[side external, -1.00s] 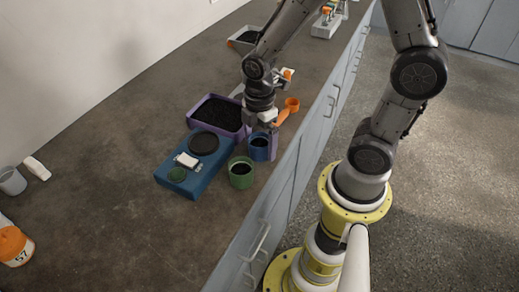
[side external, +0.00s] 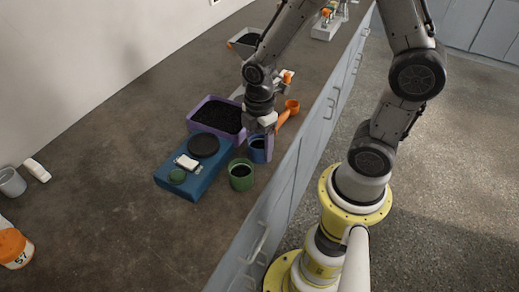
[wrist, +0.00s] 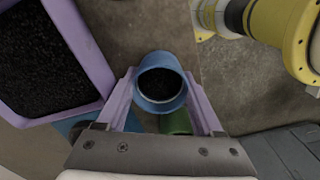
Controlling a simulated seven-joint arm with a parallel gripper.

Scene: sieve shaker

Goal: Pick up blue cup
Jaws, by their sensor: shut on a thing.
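The blue cup (side external: 257,148) stands at the counter's front edge and holds dark material, seen from above in the wrist view (wrist: 161,84). My gripper (side external: 259,142) is over it, with its lilac fingers on either side of the cup; they also show in the wrist view (wrist: 160,98). The gripper is shut on the cup. The cup looks upright. Whether its base touches the counter is hard to tell.
A green cup (side external: 241,175) stands just beside the blue cup. A blue scale (side external: 190,180) and a purple tray (side external: 197,130) of dark material are to the left. An orange scoop (side external: 286,112) lies behind at the right.

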